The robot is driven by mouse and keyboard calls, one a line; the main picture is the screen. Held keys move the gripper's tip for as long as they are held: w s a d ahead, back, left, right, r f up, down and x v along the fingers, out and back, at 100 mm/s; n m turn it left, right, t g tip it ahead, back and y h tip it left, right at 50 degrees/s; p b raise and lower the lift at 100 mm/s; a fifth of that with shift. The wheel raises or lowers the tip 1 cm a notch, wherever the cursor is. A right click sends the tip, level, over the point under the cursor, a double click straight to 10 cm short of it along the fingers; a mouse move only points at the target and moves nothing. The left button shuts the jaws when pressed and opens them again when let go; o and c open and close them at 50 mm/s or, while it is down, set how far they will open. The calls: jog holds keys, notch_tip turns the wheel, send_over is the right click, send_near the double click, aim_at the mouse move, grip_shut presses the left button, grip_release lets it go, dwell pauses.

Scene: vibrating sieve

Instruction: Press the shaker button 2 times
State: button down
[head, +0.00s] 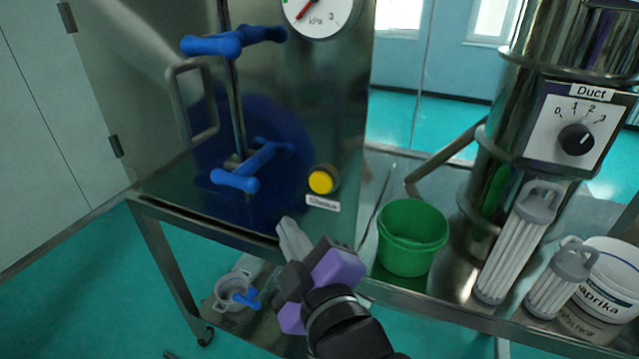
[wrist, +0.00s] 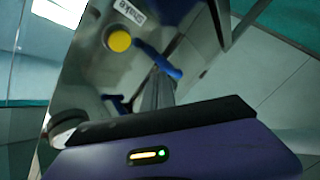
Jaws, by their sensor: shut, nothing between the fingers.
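The yellow shaker button (head: 321,181) sits on the front of the steel cabinet (head: 345,100), just above a label (head: 323,203) that reads roughly "Shake". My gripper (head: 284,228) is shut and empty, below and to the left of the button in the head view, apart from it. In the wrist view the yellow button (wrist: 120,41) shows at the upper left, next to its upside-down label (wrist: 129,12). The shut fingers (wrist: 158,92) show dark grey below and to the right of the button.
Blue clamp handles (head: 235,180) and a grey door handle (head: 190,105) stick out left of the button. A green bucket (head: 412,240), white filter cartridges (head: 515,245) and a Paprika tub (head: 610,285) stand on the bench at right. A duct dial (head: 575,140) is above them.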

jog(key=b, duration=0.1)
send_near(315, 184)
jog(key=shift+w+a+f, duration=0.15)
jog(key=shift+w+a, duration=0.9)
jog(key=shift+w+a+f, duration=0.15)
jog(key=shift+w+a, duration=0.85)
jog(key=shift+w, duration=0.15)
dwell(0.3)
jog(key=shift+w+d, duration=0.1)
jog(key=shift+w, duration=0.15)
jog(key=shift+w+d+b, duration=0.3)
jog(key=shift+w+d, duration=0.05)
jog(key=shift+w, duration=0.45)
dwell(1.1)
dwell(0.4)
jog(key=shift+s+a+p, duration=0.2)
jog(key=shift+s+a, duration=0.05)
jog(key=shift+s, duration=0.3)
jog(key=shift+s+a+p, duration=0.15)
jog(key=shift+s+a, duration=0.05)
jog(key=shift+s, duration=0.4)
jog(key=shift+s+a+p, duration=0.2)
jog(key=shift+s+a, duration=0.1)
jog(key=shift+s, duration=0.5)
jog(key=shift+s+a+p, duration=0.25)
jog(key=shift+s, duration=0.55)
jog(key=shift+s+a+p, duration=0.2)
jog(key=shift+s+a, duration=0.1)
jog(key=shift+s, duration=0.5)
